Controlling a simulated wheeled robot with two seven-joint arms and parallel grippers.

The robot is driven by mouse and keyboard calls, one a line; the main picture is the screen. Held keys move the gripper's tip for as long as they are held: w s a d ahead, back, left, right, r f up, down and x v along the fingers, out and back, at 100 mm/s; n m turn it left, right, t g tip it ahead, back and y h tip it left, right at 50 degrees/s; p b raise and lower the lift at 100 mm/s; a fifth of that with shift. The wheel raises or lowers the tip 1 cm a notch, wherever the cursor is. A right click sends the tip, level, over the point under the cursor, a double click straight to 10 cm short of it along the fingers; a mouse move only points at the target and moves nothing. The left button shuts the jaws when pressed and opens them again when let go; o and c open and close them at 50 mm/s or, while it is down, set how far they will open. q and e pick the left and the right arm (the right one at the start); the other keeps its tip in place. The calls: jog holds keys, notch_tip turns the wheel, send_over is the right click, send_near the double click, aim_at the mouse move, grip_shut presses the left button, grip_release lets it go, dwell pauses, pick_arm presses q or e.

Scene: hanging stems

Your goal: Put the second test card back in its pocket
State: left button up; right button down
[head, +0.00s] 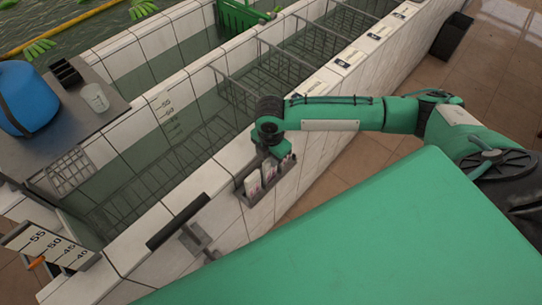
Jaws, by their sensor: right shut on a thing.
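A small grey rack (268,186) with pockets is fixed on the outer face of the white tiled tank wall. A white test card with a pink mark (253,186) stands in its left part. A second test card (269,173) shows in the middle, right under my right gripper (270,160). That gripper points down over the rack and is shut on this card; its fingertips are largely hidden by the wrist. I cannot tell how deep the card sits in its pocket. Another pale card edge (287,161) shows at the right end. My left gripper is not in view.
Water tanks with metal frames (240,95) lie behind the wall. A dark handle bar (178,222) sticks out left of the rack. A depth scale board (50,248) stands at the lower left. White labels (343,63) lie along the wall top.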

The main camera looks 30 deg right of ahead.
jog(key=shift+f, duration=0.1)
jog(key=c, duration=1.3)
grip_release()
jog(key=shift+c, duration=0.2)
notch_tip(320, 180, up, 14)
jog(key=b, duration=0.3)
jog(key=shift+a+f, duration=0.1)
